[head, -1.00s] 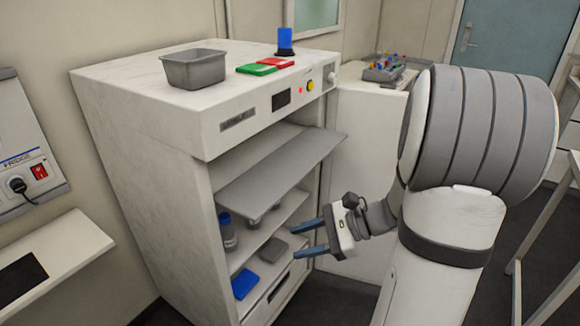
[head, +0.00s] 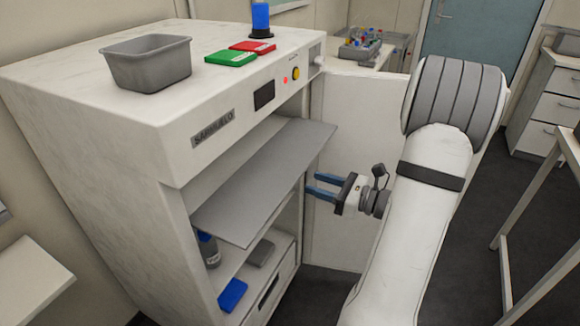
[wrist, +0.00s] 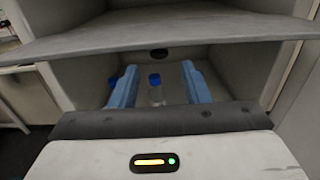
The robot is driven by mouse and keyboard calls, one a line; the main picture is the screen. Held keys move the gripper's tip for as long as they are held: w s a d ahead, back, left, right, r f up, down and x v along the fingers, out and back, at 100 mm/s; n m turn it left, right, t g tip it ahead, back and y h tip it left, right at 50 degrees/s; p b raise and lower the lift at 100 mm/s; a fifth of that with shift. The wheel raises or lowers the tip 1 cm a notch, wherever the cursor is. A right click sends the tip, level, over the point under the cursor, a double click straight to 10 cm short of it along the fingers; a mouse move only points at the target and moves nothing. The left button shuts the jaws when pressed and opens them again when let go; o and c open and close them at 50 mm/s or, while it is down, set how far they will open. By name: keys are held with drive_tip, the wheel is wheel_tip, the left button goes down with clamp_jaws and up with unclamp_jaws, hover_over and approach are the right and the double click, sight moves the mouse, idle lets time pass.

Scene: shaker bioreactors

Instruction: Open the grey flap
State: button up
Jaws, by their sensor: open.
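The grey flap (head: 262,185) is a flat panel sticking out from the front of the white cabinet, raised, with the shelves below it exposed. In the wrist view the flap (wrist: 170,35) spans the top of the picture. My gripper (head: 312,184) is in front of the cabinet, just right of the flap's outer edge. It is open, with its two blue fingers apart and nothing held. In the wrist view the fingers (wrist: 160,78) point into the compartment below the flap. Whether they touch the flap is hard to tell.
A blue-capped bottle (wrist: 156,90) stands inside the compartment, farther in than my fingers. A blue item (head: 233,294) and a grey item (head: 261,253) lie on a lower shelf. A grey bin (head: 150,68) and green (head: 231,58) and red (head: 253,46) pieces are on top.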

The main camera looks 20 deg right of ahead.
sight(294, 176)
drive_tip(key=x, duration=0.7)
drive_tip(key=shift+w+a, duration=0.15)
drive_tip(key=shift+c, duration=0.2)
clamp_jaws()
drive_tip(key=shift+r, duration=0.1)
